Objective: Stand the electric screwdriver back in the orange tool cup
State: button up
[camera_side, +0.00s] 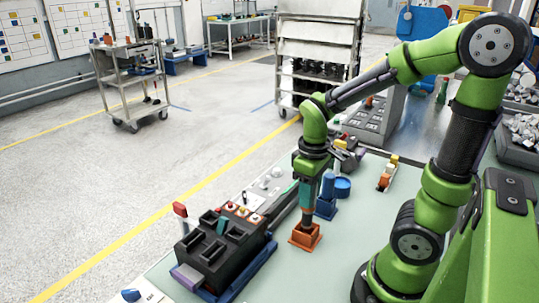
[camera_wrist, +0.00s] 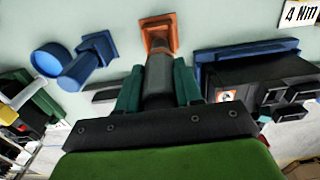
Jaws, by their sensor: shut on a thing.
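My gripper (camera_side: 307,203) points straight down over the orange tool cup (camera_side: 306,239). Its two teal fingers are shut on the dark grey electric screwdriver (camera_side: 306,219), which stands upright between them. The screwdriver's lower end meets the cup's mouth and appears to be inside it; I cannot tell how deep. In the wrist view the screwdriver (camera_wrist: 158,75) runs between the fingers (camera_wrist: 158,88) toward the orange cup (camera_wrist: 157,24). Its tip is hidden, and the fingers cover much of its sides.
A black breaker unit (camera_side: 222,246) on a blue base stands left of the cup. A blue holder (camera_side: 325,208) and a round blue piece (camera_side: 343,187) stand behind it to the right. A small orange and yellow item (camera_side: 387,175) lies farther right. The front right mat is clear.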

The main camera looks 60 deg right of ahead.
jog(key=shift+f, duration=2.35)
jog(key=o, duration=1.1)
notch_tip(320, 180, up, 17)
jog(key=shift+f, duration=0.1)
jog(key=shift+w+f, duration=0.1)
jog(key=shift+w, duration=0.1)
jog(key=a+m+t, duration=0.1)
jog(key=a+t, duration=0.1)
jog(key=a, duration=0.1)
jog(key=a+m+t+y, duration=0.1)
jog(key=a+t, duration=0.1)
jog(key=a, duration=0.1)
jog(key=a+m+t+y, duration=0.1)
jog(key=a+m+t, duration=0.1)
jog(key=a+t, duration=0.1)
jog(key=shift+s+a+f, duration=0.1)
jog(key=shift+s+a, duration=0.3)
